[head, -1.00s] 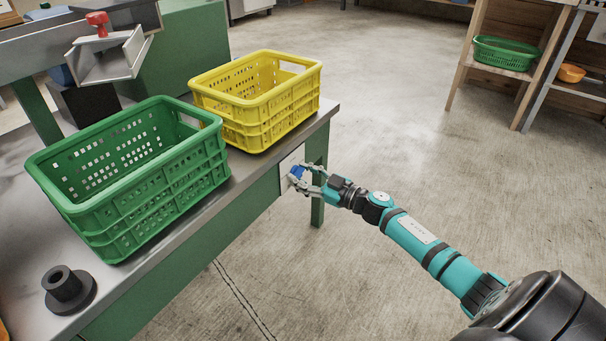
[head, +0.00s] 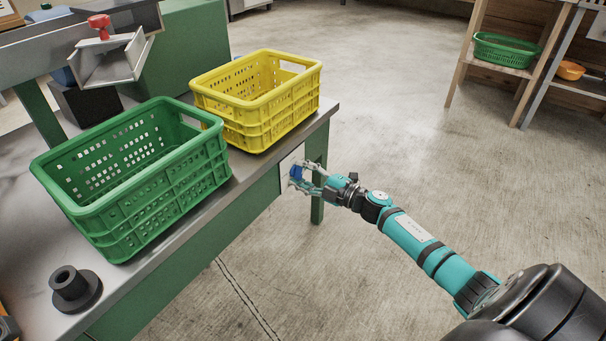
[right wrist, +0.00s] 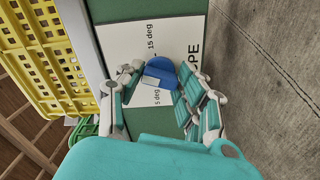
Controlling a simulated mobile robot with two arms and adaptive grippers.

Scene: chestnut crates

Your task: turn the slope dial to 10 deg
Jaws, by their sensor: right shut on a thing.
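The blue slope dial (head: 296,172) sits on a white plate on the table's green front side, below the yellow crate. In the right wrist view the dial (right wrist: 186,74) is between the fingers of my right gripper (right wrist: 157,84). The right gripper (head: 299,177) is shut on the dial. The white plate (right wrist: 172,40) shows "15 deg", "5 deg" and the letters "PE". I see no 10 deg label. A pale patch shows on the dial's left part; the exact setting cannot be read. My left gripper is not in view.
A yellow crate (head: 270,138) and a green crate (head: 150,225) stand on the metal-topped table. A black flanged part (head: 75,290) lies near its front edge. A metal chute with a red knob (head: 99,22) is at the back left. The floor right of the table is open.

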